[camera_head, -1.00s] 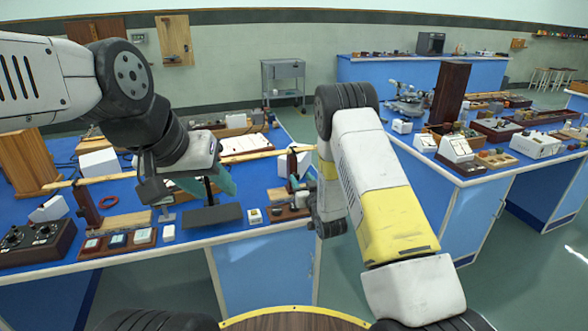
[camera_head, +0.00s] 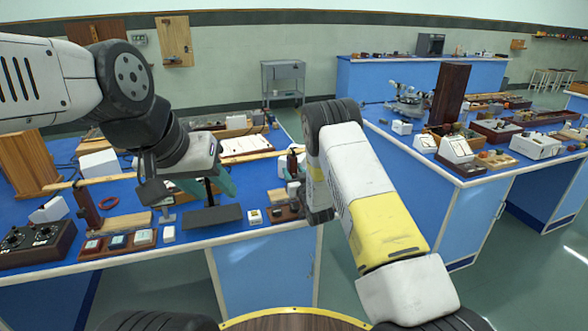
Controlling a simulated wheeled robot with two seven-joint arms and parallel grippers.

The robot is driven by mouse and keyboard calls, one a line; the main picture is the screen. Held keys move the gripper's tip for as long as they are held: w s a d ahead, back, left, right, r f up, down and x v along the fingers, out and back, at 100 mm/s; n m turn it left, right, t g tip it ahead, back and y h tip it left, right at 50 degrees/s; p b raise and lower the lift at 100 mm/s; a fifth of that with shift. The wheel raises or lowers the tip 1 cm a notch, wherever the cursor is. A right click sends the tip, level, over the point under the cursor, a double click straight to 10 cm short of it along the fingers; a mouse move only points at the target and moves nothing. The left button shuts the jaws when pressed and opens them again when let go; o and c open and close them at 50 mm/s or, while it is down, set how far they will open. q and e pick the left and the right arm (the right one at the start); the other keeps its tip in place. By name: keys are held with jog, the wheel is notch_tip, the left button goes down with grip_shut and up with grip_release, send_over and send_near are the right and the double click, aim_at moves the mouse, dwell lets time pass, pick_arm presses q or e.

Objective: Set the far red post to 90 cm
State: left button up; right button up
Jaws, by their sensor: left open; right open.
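A light wooden rule (camera_head: 120,178) runs across the left blue bench, its far-right part passing behind my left gripper. A dark red post (camera_head: 88,207) stands at the rule's left part. Another dark red post (camera_head: 292,162) stands near its right end, close to my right arm. I cannot read the scale. My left gripper (camera_head: 205,186), with teal fingers, is open over the middle of the rule, between the two posts and apart from both. A dark stand with a flat base (camera_head: 212,216) shows below it.
A dark meter box (camera_head: 38,242) and a tray of small blocks (camera_head: 118,243) lie along the bench's front edge. A small block set (camera_head: 283,211) lies near the right corner. Another blue bench (camera_head: 440,205) with instruments stands at right, with open floor between.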

grip_shut()
dwell(1.3)
